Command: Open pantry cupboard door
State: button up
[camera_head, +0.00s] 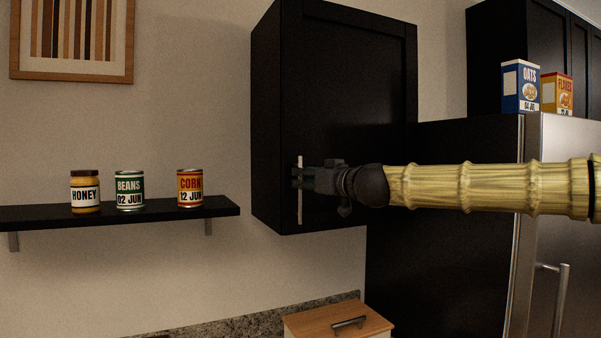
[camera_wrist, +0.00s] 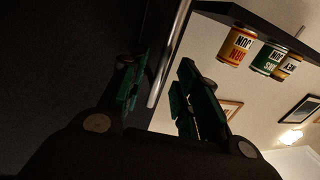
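The black pantry cupboard (camera_head: 345,90) hangs on the wall with its panelled door shut, as far as I can see. A thin upright metal handle (camera_head: 300,212) is at the lower left of the door. My gripper (camera_head: 297,178) reaches in from the right to the handle. In the wrist view the handle bar (camera_wrist: 170,50) runs between the two fingers of my gripper (camera_wrist: 165,65). The fingers are apart, with a visible gap between the bar and each finger. Part of the handle is hidden by the fingers in the head view.
A black shelf (camera_head: 30,215) left of the cupboard holds a honey jar (camera_head: 85,192), a beans can (camera_head: 130,190) and a corn can (camera_head: 190,188). A fridge (camera_head: 570,170) with two boxes on top stands at right. A wooden-topped drawer unit (camera_head: 335,322) is below.

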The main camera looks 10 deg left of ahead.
jog(key=shift+p+x, duration=0.45)
jog(key=shift+x, duration=0.95)
grip_shut()
